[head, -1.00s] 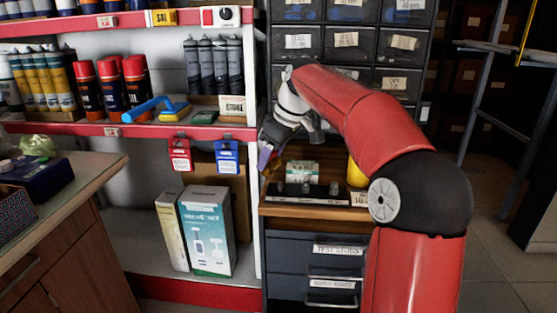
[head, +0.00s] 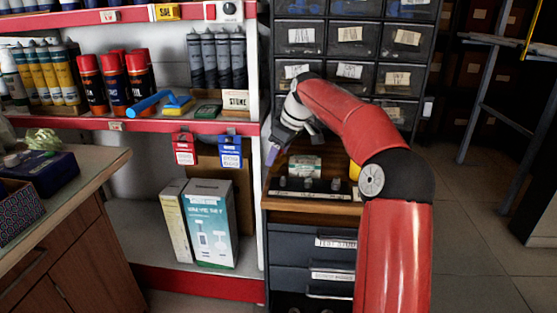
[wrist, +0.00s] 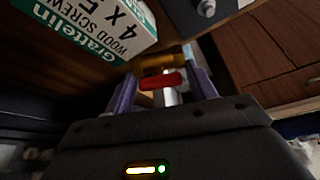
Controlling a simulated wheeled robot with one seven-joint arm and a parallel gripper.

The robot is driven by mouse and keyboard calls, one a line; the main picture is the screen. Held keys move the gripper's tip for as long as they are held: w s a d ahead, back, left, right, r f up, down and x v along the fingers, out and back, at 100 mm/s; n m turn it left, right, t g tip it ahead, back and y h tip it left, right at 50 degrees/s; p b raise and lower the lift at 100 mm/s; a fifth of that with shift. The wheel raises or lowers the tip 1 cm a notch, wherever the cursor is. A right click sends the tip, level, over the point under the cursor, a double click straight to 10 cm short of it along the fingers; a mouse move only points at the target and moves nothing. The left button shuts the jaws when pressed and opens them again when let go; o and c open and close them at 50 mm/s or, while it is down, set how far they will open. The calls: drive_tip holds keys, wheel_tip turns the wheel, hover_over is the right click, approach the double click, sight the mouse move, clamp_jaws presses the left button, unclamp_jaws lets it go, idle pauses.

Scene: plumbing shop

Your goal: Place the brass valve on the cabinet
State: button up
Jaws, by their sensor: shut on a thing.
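The brass valve (wrist: 163,63) shows in the wrist view as a brass body with a red handle (wrist: 160,81), between the two purple fingers of my gripper (wrist: 163,85). The gripper is shut on it. In the head view my gripper (head: 271,154) points down at the left edge of the cabinet's wooden top (head: 315,208). The valve cannot be made out there. In the wrist view the wooden top lies behind the valve; whether they touch cannot be told.
A green and white wood-screw box (head: 304,166) stands on the cabinet top, close to my gripper. A black tray with several fittings (head: 310,190) lies in front of it. A yellow object (head: 354,171) is partly behind my arm. Drawers rise behind; a shelf post (head: 264,180) stands left.

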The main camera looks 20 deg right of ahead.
drive_tip(key=shift+w+f, duration=0.2)
drive_tip(key=shift+f, duration=0.7)
drive_tip(key=o, duration=1.1)
drive_tip(key=shift+f, duration=0.1)
